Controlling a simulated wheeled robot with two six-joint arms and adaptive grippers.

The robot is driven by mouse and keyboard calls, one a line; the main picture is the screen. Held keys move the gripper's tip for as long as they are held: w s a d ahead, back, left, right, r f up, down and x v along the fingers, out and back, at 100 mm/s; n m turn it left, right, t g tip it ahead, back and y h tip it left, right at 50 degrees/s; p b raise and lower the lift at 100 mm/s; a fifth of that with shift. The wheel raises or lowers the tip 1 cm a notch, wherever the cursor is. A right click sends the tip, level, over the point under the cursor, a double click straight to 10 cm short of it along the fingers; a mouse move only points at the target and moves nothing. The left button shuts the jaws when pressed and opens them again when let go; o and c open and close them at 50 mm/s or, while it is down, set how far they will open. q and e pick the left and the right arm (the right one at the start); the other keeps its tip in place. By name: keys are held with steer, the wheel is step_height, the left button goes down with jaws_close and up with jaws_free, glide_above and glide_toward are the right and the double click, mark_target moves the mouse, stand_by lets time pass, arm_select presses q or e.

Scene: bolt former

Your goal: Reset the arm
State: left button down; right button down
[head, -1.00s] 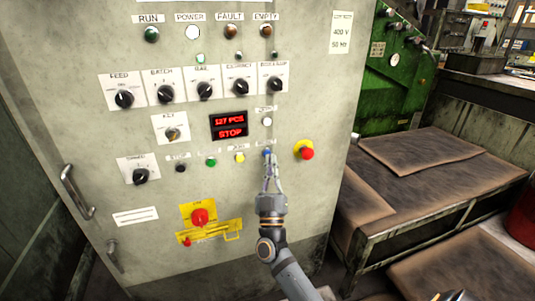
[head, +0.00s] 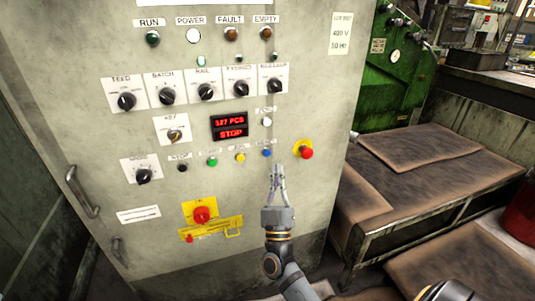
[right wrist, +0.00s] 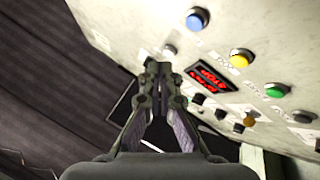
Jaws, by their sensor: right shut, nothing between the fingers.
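My right gripper (head: 278,172) is shut and empty in front of the grey control cabinet (head: 300,115). In the head view its fingertips are just below and right of the blue button (head: 266,153), apart from it. In the right wrist view the shut fingertips (right wrist: 159,70) show at the middle, and the blue button (right wrist: 197,19) is above right of them. The display (head: 230,126) reads STOP in red. My left gripper is not in view; a small part of my own body shows at the bottom right edge.
A red emergency button on a yellow base (head: 304,150) is right of my right gripper. A red switch on a yellow plate (head: 201,215) is lower left. A low bench with brown mats (head: 420,148) and a green machine (head: 400,80) stand right of the cabinet.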

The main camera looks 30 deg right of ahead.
stand_by(0.4)
